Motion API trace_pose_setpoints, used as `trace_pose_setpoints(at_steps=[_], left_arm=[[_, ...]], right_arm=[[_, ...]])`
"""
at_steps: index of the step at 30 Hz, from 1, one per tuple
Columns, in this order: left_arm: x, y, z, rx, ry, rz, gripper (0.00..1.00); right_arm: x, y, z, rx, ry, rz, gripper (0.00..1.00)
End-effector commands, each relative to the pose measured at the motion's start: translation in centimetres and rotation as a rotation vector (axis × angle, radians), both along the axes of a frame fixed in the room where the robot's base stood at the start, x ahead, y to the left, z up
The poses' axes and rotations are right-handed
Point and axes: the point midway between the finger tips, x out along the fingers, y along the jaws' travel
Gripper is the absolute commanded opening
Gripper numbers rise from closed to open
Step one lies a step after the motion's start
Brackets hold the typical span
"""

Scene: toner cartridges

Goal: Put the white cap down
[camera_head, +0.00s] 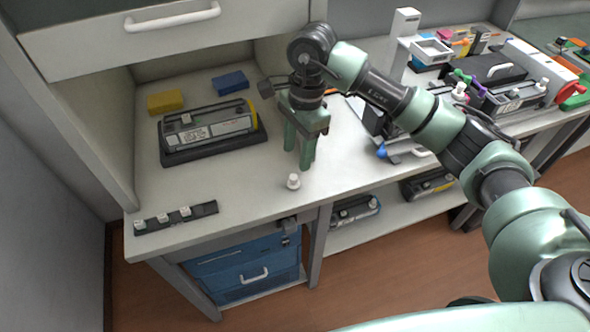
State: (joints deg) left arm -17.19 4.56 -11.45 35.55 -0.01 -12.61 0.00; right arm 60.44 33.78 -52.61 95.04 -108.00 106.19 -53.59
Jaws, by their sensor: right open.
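A small white cap (293,182) stands on the white worktop (240,195), near its front edge. My right gripper (298,160) points down just above and behind the cap in the picture. Its two green fingers are apart, with nothing seen between them. The fingertips look clear of the cap, though the exact gap is hard to tell. My left gripper is not in view.
A black strip (205,208) with small white caps lies at the front left. A toner cartridge (215,128) sits on a dark base behind it, with yellow (165,101) and blue (230,83) blocks at the back. The worktop between strip and cap is clear.

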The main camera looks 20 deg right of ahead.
Motion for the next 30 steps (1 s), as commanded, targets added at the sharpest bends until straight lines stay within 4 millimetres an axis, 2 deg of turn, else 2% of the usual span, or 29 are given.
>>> trace_pose_setpoints(at_steps=[4, 9, 30], left_arm=[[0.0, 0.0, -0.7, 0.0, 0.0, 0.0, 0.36], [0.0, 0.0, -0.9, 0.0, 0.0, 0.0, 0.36], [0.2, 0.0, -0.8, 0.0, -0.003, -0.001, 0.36]], right_arm=[[0.1, -0.3, 2.2, 0.0, -0.002, 0.001, 0.49], [0.1, -0.4, 3.3, -0.001, 0.0, 0.0, 0.49], [0.1, -0.4, 3.4, 0.0, 0.001, 0.0, 0.49]])
